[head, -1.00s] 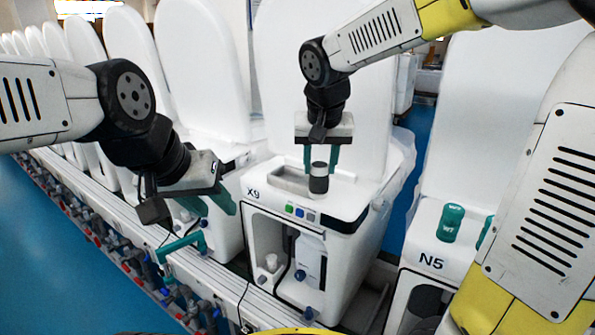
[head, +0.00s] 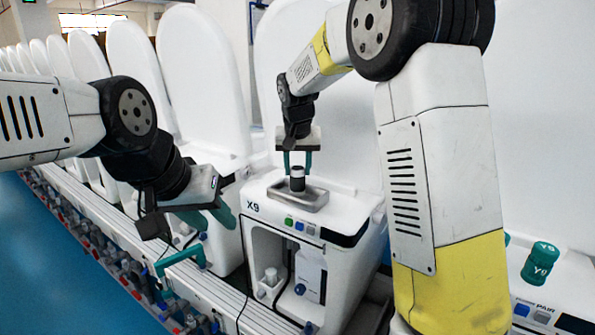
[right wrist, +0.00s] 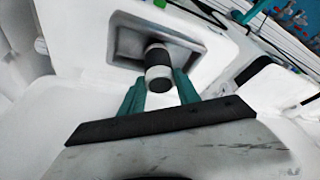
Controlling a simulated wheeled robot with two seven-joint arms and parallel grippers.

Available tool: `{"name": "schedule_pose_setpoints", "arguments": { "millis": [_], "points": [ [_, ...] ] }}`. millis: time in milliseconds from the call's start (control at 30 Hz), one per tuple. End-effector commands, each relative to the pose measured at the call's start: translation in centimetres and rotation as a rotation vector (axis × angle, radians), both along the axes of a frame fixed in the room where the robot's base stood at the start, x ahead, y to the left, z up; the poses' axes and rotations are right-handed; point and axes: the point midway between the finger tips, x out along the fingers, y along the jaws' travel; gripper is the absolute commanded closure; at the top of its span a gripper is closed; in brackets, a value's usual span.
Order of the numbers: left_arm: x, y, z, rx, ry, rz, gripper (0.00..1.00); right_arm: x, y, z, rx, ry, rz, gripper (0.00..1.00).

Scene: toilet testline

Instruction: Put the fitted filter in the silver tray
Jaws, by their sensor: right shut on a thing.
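The filter (head: 297,179) is a small dark cylinder with a pale band. My right gripper (head: 297,160) is shut on it and holds it upright over the silver tray (head: 318,202), which lies on top of the white unit marked X9. In the right wrist view the filter (right wrist: 158,68) sits between the teal fingers (right wrist: 158,92), with the tray's recess (right wrist: 124,43) behind it. I cannot tell whether its lower end touches the tray floor. My left gripper (head: 208,216) is open and empty, to the left of the X9 unit.
The X9 unit (head: 345,250) has coloured buttons and an open front bay. A green canister (head: 541,262) stands on a unit at the right. A row of white units with tall lids runs to the far left. A teal handle (head: 180,258) is below my left gripper.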

Motion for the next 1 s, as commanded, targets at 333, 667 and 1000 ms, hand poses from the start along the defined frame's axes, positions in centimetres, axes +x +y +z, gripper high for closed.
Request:
{"name": "schedule_pose_setpoints", "arguments": {
  "millis": [333,667,1000],
  "points": [
    [0.0,0.0,0.0,0.0,0.0,0.0,0.62,0.0,0.0,-1.0,0.001,-0.001,-0.001,1.0],
    [0.0,0.0,0.0,0.0,0.0,0.0,0.62,0.0,0.0,-1.3,0.0,-0.001,-0.001,0.4],
    [0.0,0.0,0.0,0.0,0.0,0.0,0.62,-0.3,0.0,-0.3,0.002,-0.003,0.001,0.4]
  ]
}}
